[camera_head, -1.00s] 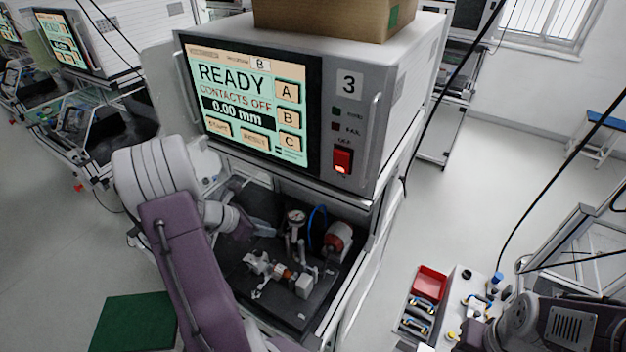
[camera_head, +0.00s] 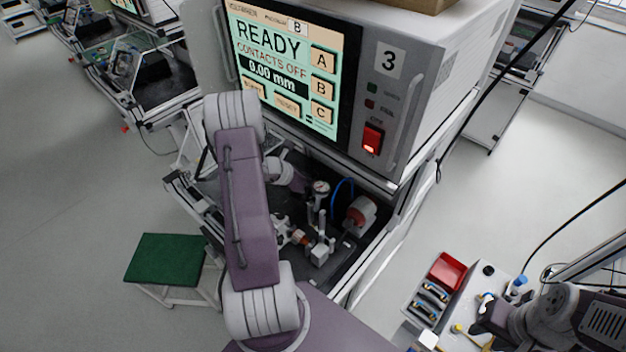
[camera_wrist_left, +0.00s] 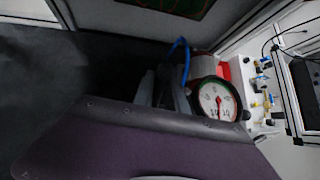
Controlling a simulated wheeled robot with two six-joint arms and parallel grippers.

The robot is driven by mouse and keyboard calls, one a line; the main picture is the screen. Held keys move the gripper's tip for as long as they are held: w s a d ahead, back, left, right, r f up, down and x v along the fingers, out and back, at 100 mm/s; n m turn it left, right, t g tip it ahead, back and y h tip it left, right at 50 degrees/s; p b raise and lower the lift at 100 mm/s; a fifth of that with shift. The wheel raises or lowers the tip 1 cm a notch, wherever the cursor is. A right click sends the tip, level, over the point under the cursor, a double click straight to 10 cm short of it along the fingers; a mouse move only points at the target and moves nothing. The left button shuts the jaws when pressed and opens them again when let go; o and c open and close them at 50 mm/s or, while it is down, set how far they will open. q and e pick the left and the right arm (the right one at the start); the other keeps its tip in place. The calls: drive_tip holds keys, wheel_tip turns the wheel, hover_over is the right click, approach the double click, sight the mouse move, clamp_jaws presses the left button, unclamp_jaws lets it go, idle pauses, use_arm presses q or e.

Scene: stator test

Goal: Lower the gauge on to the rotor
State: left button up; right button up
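The gauge (camera_head: 321,187), a small round white dial on a post, stands upright in the dark bay under the tester. Its dial faces the left wrist view (camera_wrist_left: 217,98), with a red needle. The copper-coloured rotor (camera_head: 302,238) sits lower, in front of the gauge, on a light metal holder (camera_head: 319,254); its far end is partly hidden by my left arm. My left gripper is close beside the gauge on its left, mostly hidden by my arm; its fingers and any contact cannot be made out. My right gripper (camera_head: 484,318) is at the lower right, over the side bench, its fingers unclear.
A red motor-like part (camera_head: 360,212) and a blue hose (camera_head: 340,197) stand right of the gauge. The tester screen (camera_head: 283,75) reads READY, CONTACTS OFF, 0.00 mm. A red bin (camera_head: 447,271) is on the side bench. A green-topped stool (camera_head: 165,259) stands left.

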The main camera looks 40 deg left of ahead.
use_arm(q)
drive_tip(key=shift+s+r, duration=0.1)
drive_tip(key=shift+s, duration=0.2)
drive_tip(key=shift+c, duration=0.4)
clamp_jaws()
drive_tip(key=shift+w, duration=0.1)
idle(0.7)
